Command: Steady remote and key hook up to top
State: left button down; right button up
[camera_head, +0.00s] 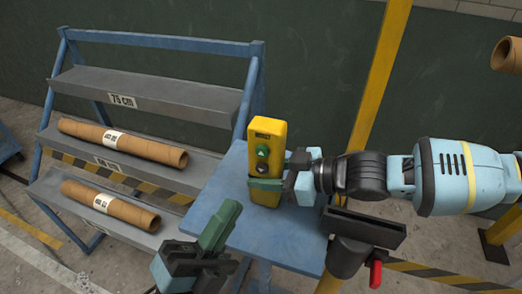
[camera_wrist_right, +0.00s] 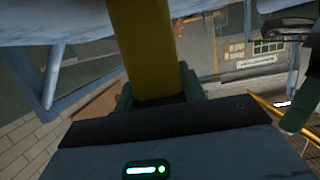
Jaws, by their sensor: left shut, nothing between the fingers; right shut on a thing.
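The remote (camera_head: 266,135) is a yellow upright box with a label at its top, a green button below it and a darker button lower down. My right gripper (camera_head: 267,186) is shut around its lower part from the right. The right wrist view shows the yellow body of the remote (camera_wrist_right: 148,45) between the dark fingers. I cannot tell whether its base touches the blue table. My left gripper (camera_head: 222,226) is shut and empty, below and left of the remote, apart from it. No hook can be made out.
A blue table (camera_head: 290,236) lies under the remote. A blue rack (camera_head: 160,100) with cardboard tubes (camera_head: 122,142) on its shelves stands at left. A yellow post (camera_head: 378,75) rises behind my right arm. A black holder (camera_head: 366,228) with a red part is at lower right.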

aim_at(262, 151)
pick_arm(q)
jog(key=shift+w, duration=0.1)
jog(key=w+d, duration=0.2)
jog(key=w, duration=0.6)
jog(key=shift+d, duration=0.35)
jog(key=shift+w, duration=0.25)
dwell(1.7)
jog(key=shift+w+d, duration=0.15)
jog(key=shift+w, duration=0.1)
